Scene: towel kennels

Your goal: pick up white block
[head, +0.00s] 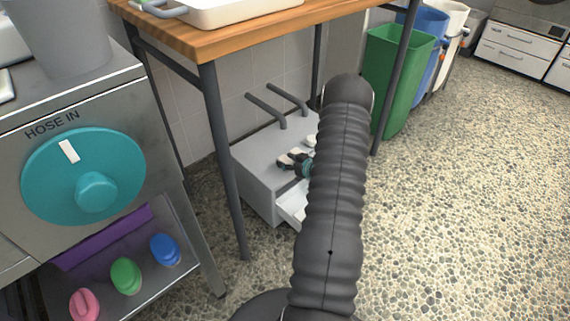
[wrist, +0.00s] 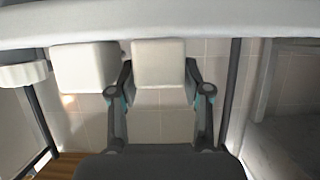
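Pale white blocks show in the wrist view, which looks upside down. One white block (wrist: 159,63) sits between my fingertips, its sides meeting both finger pads. A second, similar white block (wrist: 86,67) is just left of it, apart from the fingers. My gripper (wrist: 159,75) appears closed on the middle block. In the head view my gripper (head: 291,158) is at the top of the grey cabinet (head: 257,154), partly hidden by my arm. A small pale block (head: 311,140) shows just behind it there; the rest is hidden.
The cabinet stands under a wooden table (head: 208,42), with dark legs close around my arm. Its drawer (head: 291,205) is partly open. Two dark bars (head: 266,110) rise behind. A green bin (head: 397,85) stands to the right. Speckled floor is clear at right.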

